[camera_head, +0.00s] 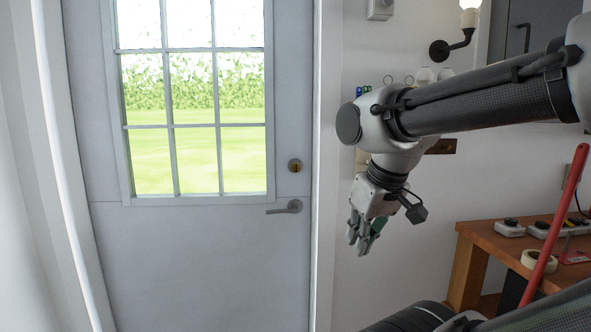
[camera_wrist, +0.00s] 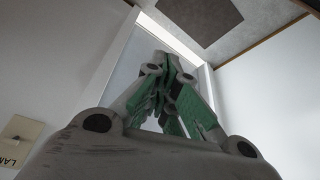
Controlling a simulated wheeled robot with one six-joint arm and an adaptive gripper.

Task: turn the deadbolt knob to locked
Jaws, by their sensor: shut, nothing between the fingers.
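The deadbolt knob (camera_head: 295,166) is a small round brass-coloured fitting on the right side of the grey door (camera_head: 200,255), above the lever handle (camera_head: 285,207). It is too small to tell which way its turn piece points. My gripper (camera_head: 361,246) hangs downward to the right of the door frame, lower than the knob and apart from it. In the wrist view my gripper (camera_wrist: 172,60) has its green-padded fingers together with nothing between them. The knob does not show in the wrist view.
A wooden workbench (camera_head: 480,236) with a tape roll (camera_head: 538,261) and small items stands at the right. A red pole (camera_head: 555,225) leans in front of it. A wall lamp (camera_head: 455,45) is at the upper right. The space before the door looks clear.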

